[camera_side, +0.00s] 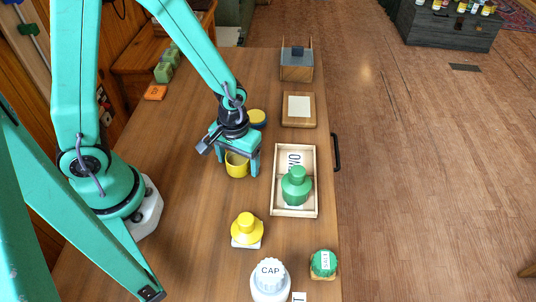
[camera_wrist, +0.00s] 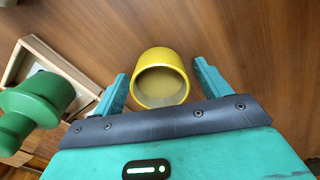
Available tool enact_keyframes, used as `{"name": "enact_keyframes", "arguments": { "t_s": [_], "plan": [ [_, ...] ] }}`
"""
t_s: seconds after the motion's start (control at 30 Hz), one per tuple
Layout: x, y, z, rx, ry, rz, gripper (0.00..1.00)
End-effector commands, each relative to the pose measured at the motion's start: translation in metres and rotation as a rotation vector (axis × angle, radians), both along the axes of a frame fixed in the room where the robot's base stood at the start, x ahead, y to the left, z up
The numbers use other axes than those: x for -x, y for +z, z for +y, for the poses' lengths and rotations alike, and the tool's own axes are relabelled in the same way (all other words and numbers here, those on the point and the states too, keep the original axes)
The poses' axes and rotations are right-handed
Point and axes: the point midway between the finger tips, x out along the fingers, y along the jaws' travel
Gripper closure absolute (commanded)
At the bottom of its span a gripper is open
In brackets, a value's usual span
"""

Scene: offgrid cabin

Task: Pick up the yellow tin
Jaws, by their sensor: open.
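The yellow tin (camera_side: 237,169) stands upright on the wooden table, below my gripper (camera_side: 238,160) in the side view. In the wrist view the tin (camera_wrist: 161,92) looks like an open-topped yellow cylinder with a paler inside. My gripper (camera_wrist: 161,72) is open, with one teal finger on each side of the tin. Gaps show between the tin and both fingers in the wrist view. The gripper hides part of the tin's top in the side view.
A tray (camera_side: 274,211) holds a green bottle-shaped object (camera_side: 296,186). A yellow knobbed object (camera_side: 246,228), a white CAP jar (camera_side: 270,281) and a green-topped item (camera_side: 323,264) stand nearer. A dark-and-yellow round item (camera_side: 258,119) is behind the gripper. Bare table lies left of the tin.

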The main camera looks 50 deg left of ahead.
Motion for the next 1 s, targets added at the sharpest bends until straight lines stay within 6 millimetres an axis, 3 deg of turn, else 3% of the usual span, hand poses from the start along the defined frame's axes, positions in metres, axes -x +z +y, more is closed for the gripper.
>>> {"name": "enact_keyframes", "arguments": {
  "t_s": [0.37, 0.67, 1.0],
  "plan": [
    [0.0001, 0.0002, 0.0, 0.0, 0.0, 0.0, 0.24],
    [0.0001, 0.0002, 0.0001, 0.0, 0.0, 0.0, 0.77],
    [0.001, 0.0, 0.0003, -0.001, 0.0, 0.004, 0.77]
  ]
}}
